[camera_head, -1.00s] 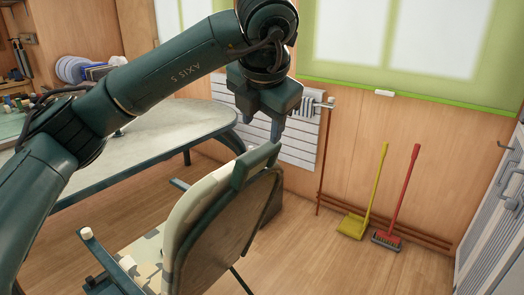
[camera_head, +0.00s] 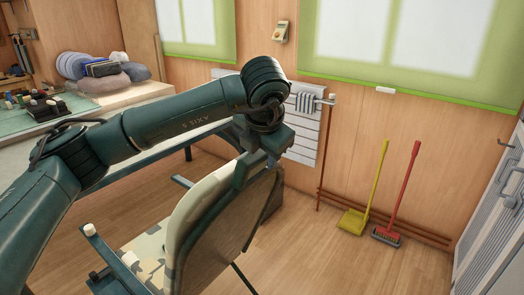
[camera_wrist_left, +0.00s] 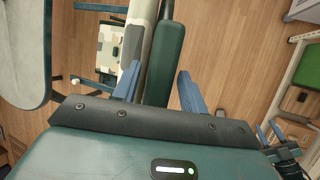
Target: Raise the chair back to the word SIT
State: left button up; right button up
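The chair back (camera_head: 222,222) is a padded panel with a camouflage edge and a brown rear face, and it leans. A dark green piece (camera_head: 247,167) is at its top. The camouflage seat (camera_head: 148,262) is below it. My left gripper (camera_head: 262,163) is down at the top of the back. In the left wrist view, the open blue fingers (camera_wrist_left: 157,88) stand on either side of the green piece (camera_wrist_left: 166,55), with a gap at the right finger. What looks like my right gripper (camera_wrist_left: 270,132) shows small at the right edge. The word SIT is not visible.
A grey-topped table (camera_head: 120,160) stands behind the chair at left. A yellow dustpan (camera_head: 352,222) and a red broom (camera_head: 388,235) lean at the back wall beside a radiator (camera_head: 308,135). The floor right of the chair is clear.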

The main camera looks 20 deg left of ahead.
pick_arm(q)
grip_shut()
dwell(0.3)
